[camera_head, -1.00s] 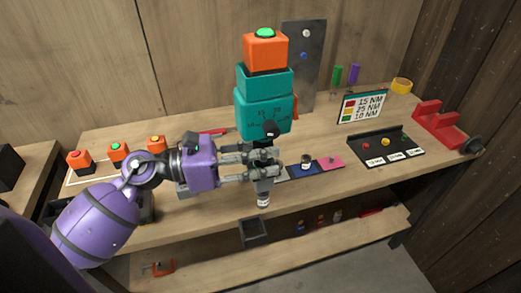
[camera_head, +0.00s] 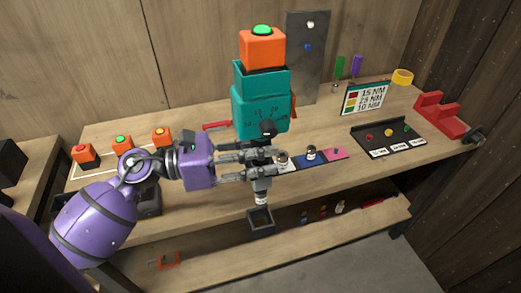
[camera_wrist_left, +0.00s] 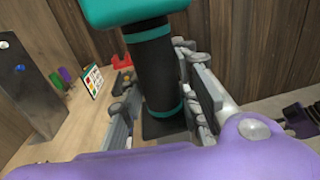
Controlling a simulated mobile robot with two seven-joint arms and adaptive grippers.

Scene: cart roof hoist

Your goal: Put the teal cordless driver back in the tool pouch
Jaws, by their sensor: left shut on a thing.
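My right gripper is not in view.
Orange batteries (camera_head: 121,146) stand on the bench (camera_head: 330,190) at the left. A torque sign (camera_head: 366,98), black tray (camera_head: 388,138) and red stand (camera_head: 440,115) are at the right. A lower shelf (camera_head: 300,238) runs beneath.

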